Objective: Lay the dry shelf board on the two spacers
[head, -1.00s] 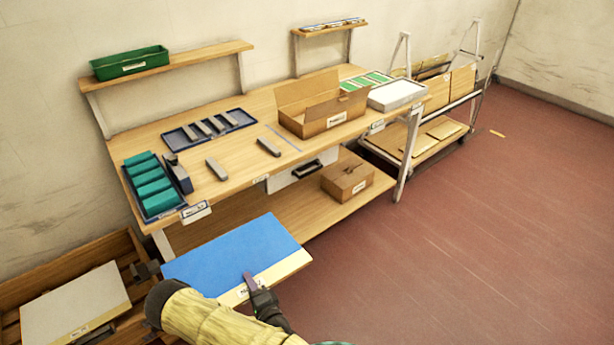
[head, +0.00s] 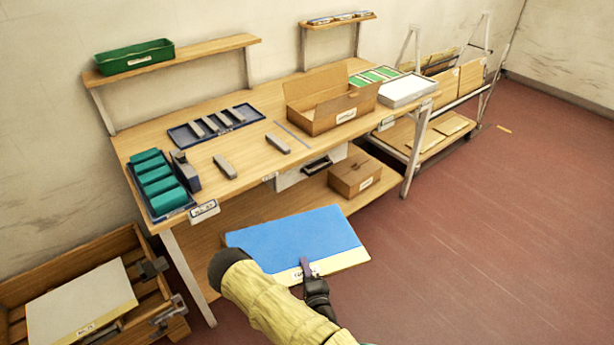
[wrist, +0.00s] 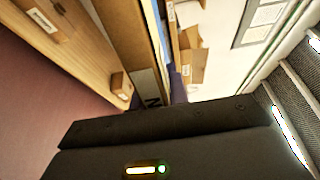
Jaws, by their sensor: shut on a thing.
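A blue-topped board (head: 297,238) with a pale, labelled front edge is held low in front of the workbench. My gripper (head: 308,272) is shut on the middle of its front edge and holds it roughly level, below the bench top's height. In the wrist view the board's edge (wrist: 147,85) shows end-on beyond the dark gripper body. Two grey spacers, the left one (head: 225,166) and the right one (head: 278,144), lie apart on the bench top near its front edge. Nothing rests on them.
The workbench (head: 250,155) carries teal blocks (head: 161,183), a blue tray of grey bars (head: 183,136) and an open carton (head: 333,117). A second carton (head: 355,178) sits on the lower shelf. A wooden crate with a pale board (head: 80,300) stands at left. Floor at right is clear.

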